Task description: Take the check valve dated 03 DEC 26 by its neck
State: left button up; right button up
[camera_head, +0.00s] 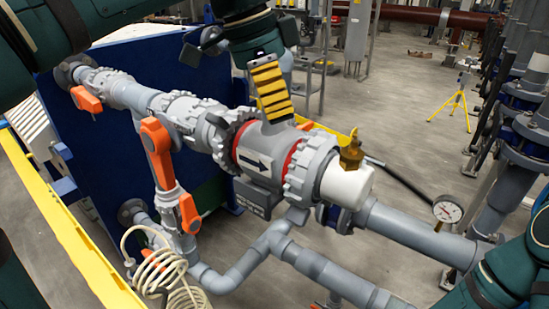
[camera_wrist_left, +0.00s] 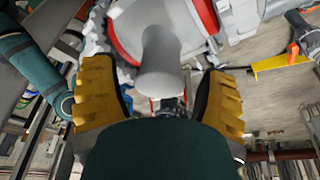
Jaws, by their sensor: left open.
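The check valve (camera_head: 262,150) is a grey body with a black arrow on a white plate, set in the grey pipe between two toothed flanges with red rings. A tag (camera_head: 254,196) hangs below the arrow, but I cannot read a date. My left gripper (camera_head: 276,108) comes down from above with yellow ribbed fingers. In the left wrist view the open fingers (camera_wrist_left: 160,78) stand on either side of the valve's grey neck (camera_wrist_left: 160,55), with gaps on both sides. In the head view the near finger hides most of the neck. My right gripper is out of view.
Orange-handled valves (camera_head: 160,150) and a blue panel (camera_head: 95,130) stand to the left. A brass fitting (camera_head: 351,155) and white pipe end (camera_head: 346,184) are close on the right. A pressure gauge (camera_head: 448,209) and coiled hose (camera_head: 160,270) are lower down.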

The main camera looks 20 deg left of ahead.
pick_arm(q)
jog(key=shift+x, duration=1)
grip_shut()
jog(key=shift+r, duration=0.1)
jog(key=shift+r, duration=0.1)
